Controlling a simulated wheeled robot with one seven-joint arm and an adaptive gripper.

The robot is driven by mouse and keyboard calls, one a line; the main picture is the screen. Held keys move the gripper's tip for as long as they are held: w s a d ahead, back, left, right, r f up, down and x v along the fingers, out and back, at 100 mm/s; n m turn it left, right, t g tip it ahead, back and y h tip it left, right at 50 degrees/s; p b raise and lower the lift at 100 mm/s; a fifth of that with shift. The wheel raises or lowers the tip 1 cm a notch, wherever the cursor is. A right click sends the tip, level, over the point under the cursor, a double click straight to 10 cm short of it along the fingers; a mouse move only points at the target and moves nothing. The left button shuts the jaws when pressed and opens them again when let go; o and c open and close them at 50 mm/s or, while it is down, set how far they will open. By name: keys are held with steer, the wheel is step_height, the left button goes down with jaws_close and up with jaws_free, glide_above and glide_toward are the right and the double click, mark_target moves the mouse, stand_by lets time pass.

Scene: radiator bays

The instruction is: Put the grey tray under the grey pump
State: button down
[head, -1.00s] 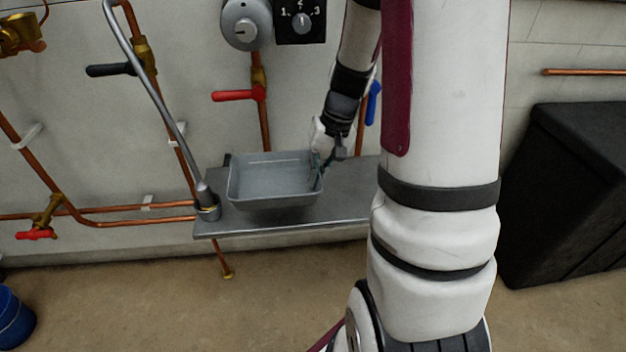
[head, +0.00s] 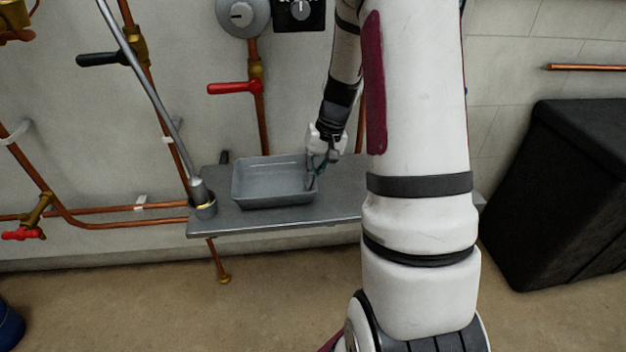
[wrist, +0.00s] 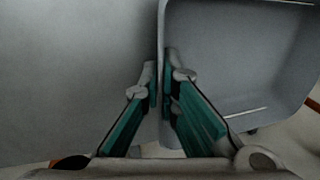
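The grey tray (head: 275,194) is an open rectangular tray, level and empty, at the metal shelf's top. I cannot tell whether it touches the shelf or hovers just above. A round grey body with a slotted face, apparently the grey pump (head: 242,16), is on the wall above the tray, cut off by the picture's top edge. My gripper (head: 314,176) is at the tray's right wall. In the wrist view, the fingers (wrist: 163,95) are on either side of the tray wall and look closed on it. The tray (wrist: 235,60) fills the right of that view.
A red lever (head: 234,88) and black lever (head: 103,59) stick out from copper pipes. A black box (head: 560,190) stands at right.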

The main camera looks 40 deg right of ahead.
steer(key=c, duration=2.3)
jaws_free()
steer(key=shift+f, duration=0.15)
steer(key=o, duration=0.5)
